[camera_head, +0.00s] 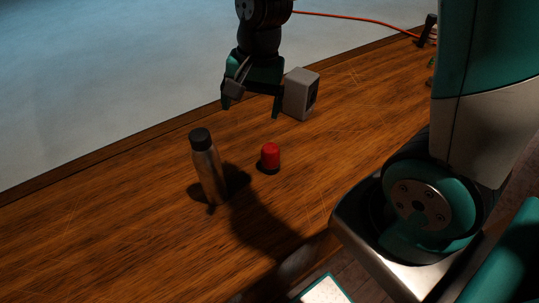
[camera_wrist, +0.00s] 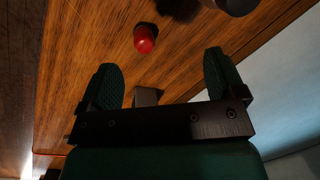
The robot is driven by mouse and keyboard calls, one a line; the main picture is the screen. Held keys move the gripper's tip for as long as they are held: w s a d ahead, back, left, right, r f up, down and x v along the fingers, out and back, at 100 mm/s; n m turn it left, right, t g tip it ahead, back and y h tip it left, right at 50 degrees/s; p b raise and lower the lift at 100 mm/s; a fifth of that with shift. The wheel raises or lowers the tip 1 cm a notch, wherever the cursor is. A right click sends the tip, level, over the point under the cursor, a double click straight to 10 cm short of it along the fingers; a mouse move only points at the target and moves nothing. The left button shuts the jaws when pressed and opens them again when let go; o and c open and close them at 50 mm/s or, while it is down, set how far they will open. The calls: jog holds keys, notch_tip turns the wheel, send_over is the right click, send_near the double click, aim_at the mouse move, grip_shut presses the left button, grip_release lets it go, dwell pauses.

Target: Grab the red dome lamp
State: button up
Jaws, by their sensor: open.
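The red dome lamp (camera_head: 270,156) is a small red cylinder with a rounded top, standing on the wooden desk near the middle of the head view. In the wrist view the red dome lamp (camera_wrist: 144,38) shows beyond the fingertips, between their lines. My gripper (camera_head: 250,108) is open and empty, above the desk and behind the lamp in the head view. In the wrist view my gripper (camera_wrist: 160,72) has its two fingers wide apart. It does not touch the lamp.
A metal bottle with a black cap (camera_head: 209,168) stands left of the lamp. A grey box (camera_head: 298,94) with a dark face stands behind it, close to my gripper. An orange cable (camera_head: 350,17) runs at the back. The desk (camera_head: 120,235) is clear at the front left.

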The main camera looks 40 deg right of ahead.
aim_at(270, 148)
jog(key=w+d+f+m+h, duration=0.2)
jog(key=w+d+f+m, duration=0.3)
jog(key=d+f+m, duration=0.25)
jog(key=shift+m, duration=0.25)
jog(key=f, duration=0.3)
jog(key=f+p, duration=0.1)
jog(key=f, duration=0.3)
jog(key=f+p, duration=0.1)
jog(key=f, duration=0.3)
jog(key=shift+s+f, duration=0.25)
jog(key=shift+w+d+f+p, duration=0.1)
jog(key=shift+f+p, duration=0.55)
jog(key=shift+f, duration=0.9)
jog(key=shift+w+d+f+p, duration=0.1)
jog(key=shift+f+p, duration=0.5)
jog(key=shift+f, duration=0.9)
jog(key=c, duration=1.1)
jog(key=shift+r, duration=0.1)
jog(key=shift+c, duration=0.2)
